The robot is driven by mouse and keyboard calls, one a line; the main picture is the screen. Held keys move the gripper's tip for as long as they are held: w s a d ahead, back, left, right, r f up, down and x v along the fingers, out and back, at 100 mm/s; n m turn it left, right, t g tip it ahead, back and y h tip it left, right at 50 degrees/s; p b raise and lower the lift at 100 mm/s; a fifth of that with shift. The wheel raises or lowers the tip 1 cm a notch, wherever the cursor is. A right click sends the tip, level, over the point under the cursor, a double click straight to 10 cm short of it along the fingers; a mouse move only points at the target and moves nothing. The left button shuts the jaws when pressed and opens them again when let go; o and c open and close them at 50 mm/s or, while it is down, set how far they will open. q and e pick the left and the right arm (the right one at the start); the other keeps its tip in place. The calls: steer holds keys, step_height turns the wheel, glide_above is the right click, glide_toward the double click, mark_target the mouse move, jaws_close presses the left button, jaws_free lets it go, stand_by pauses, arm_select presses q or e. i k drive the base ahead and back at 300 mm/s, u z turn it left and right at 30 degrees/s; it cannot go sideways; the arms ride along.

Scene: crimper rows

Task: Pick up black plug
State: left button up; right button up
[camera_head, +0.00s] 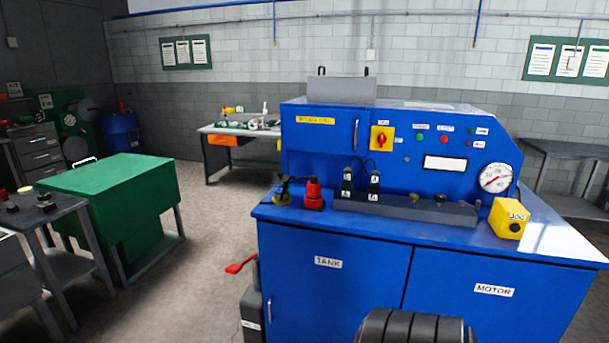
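Two black plugs with white letter labels, a left one (347,182) and a right one (374,186), stand upright on a dark grey block (420,209) on the blue machine's top. A thin black cable loops between their tops. Smaller dark pieces, a left one (12,208) and a right one (45,200), lie on the grey table at the far left, too small to identify. I cannot tell which piece is the task's black plug. Neither of my grippers is in view.
The blue machine (335,290) fills the centre and right. On its ledge are a red fitting (314,194), a dark and yellow fitting (282,191) and a yellow box (508,218). A green cabinet (105,180) stands left, with open floor (205,240) between.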

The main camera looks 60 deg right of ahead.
mark_target(375, 177)
steer(key=z, duration=0.1)
steer(key=i, duration=1.05)
steer(key=z, duration=1.25)
steer(key=i, duration=0.8)
steer(key=z, duration=0.8)
